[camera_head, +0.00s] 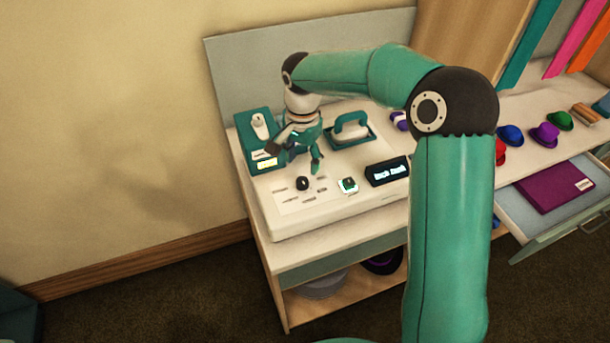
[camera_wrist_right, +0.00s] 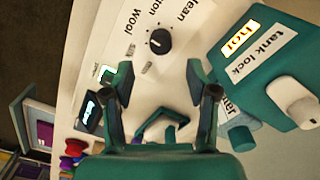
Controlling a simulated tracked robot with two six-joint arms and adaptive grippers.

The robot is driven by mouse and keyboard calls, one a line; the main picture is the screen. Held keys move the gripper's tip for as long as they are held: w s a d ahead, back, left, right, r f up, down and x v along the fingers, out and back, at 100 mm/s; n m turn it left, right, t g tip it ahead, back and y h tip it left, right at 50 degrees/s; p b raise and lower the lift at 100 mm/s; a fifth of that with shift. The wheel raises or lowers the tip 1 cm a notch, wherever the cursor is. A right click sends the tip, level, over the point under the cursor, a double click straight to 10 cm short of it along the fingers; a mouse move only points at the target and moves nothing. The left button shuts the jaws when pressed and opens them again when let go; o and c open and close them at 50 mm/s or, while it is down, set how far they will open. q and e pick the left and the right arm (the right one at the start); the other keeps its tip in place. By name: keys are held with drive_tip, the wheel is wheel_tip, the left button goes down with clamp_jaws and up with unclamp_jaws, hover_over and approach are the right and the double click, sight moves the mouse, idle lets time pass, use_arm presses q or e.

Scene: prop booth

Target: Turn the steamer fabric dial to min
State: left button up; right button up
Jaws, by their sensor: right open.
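The fabric dial is a round black knob (camera_head: 302,183) on the white steamer panel (camera_head: 337,204). In the right wrist view the dial (camera_wrist_right: 159,41) has a pale mark on its left side, with the words "Wool", a partly cut "cotton" and "linen" around it. I cannot tell exactly which label the mark meets; no "min" label is readable. My right gripper (camera_head: 296,159) is open and empty above the panel, just behind the dial. In its wrist view the fingers (camera_wrist_right: 160,78) are spread, apart from the dial. My left gripper is not in view.
A teal tank box (camera_head: 257,139) with a "tank lock" label and lit "hot" sign (camera_wrist_right: 236,40) stands close to the gripper. An open drawer (camera_head: 556,220) juts out right.

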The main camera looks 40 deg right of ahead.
sight(303, 180)
wheel_tip(303, 180, down, 7)
drive_tip(key=shift+p, duration=0.3)
